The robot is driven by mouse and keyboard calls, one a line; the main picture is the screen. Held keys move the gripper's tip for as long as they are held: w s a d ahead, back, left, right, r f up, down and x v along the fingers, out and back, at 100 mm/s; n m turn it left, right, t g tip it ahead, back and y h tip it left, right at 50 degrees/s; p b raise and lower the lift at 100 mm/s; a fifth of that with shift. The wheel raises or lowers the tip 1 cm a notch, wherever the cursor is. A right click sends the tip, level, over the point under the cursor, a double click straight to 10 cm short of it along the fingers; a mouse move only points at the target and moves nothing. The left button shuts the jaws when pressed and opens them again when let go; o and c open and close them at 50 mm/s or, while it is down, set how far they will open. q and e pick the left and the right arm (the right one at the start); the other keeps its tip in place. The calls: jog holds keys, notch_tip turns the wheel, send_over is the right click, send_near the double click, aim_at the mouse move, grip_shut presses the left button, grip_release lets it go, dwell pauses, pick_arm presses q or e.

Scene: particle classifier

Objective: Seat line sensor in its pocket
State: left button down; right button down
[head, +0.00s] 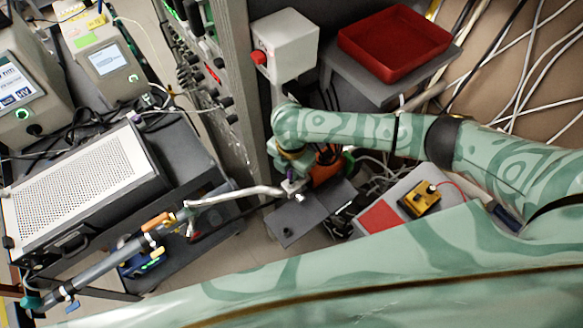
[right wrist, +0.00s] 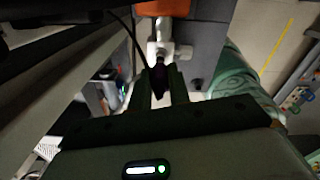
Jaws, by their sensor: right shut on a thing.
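My right gripper (right wrist: 160,88) is shut on a small dark thing (right wrist: 158,76), which shows between its two fingers in the right wrist view. I take this to be the line sensor, but its shape is too dark to be sure. The held thing touches or lies close to a pale metal fitting (right wrist: 161,46); I cannot tell which. In the head view the right gripper is small and partly hidden under my wrist, beside the end of a silver pipe (head: 235,194). I cannot make out the pocket. My left gripper is not in view.
A grey perforated-top box (head: 82,175) stands at left. A tall instrument rack (head: 235,75) rises just left of my right arm. A red tray (head: 394,42) lies at upper right. A yellow device (head: 421,199) sits right of the gripper. Loose cables run around it.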

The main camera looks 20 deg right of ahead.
dwell(0.3)
jog(key=shift+p, duration=0.4)
dwell(0.5)
jog(key=shift+p, duration=0.4)
dwell(0.4)
jog(key=shift+p, duration=0.35)
jog(key=shift+f+b, duration=0.8)
jog(key=shift+f, duration=0.7)
jog(key=c, duration=1.2)
grip_release()
jog(key=shift+c, duration=0.2)
